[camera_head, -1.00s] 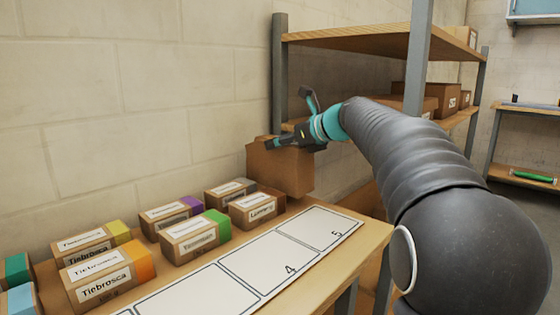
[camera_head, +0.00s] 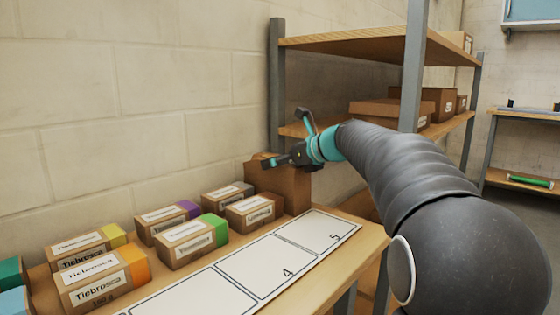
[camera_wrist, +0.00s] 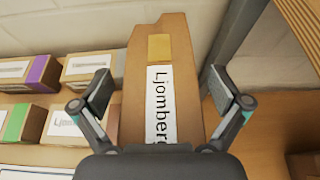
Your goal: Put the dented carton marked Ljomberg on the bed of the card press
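A brown carton (camera_head: 284,186) stands at the far end of the table. In the wrist view this carton (camera_wrist: 160,60) has a white label reading "Ljomberg", a tan patch and an uneven, notched top edge. My gripper (camera_head: 292,140) is at its top, with one finger on each side. I cannot make out the card press.
Several small cartons with coloured ends, among them a Tiebrosca carton (camera_head: 103,280), line the wall side of the table. A white strip with numbered fields (camera_head: 315,234) lies bare in front of them. A shelf unit's upright (camera_head: 277,70) rises just behind the gripper.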

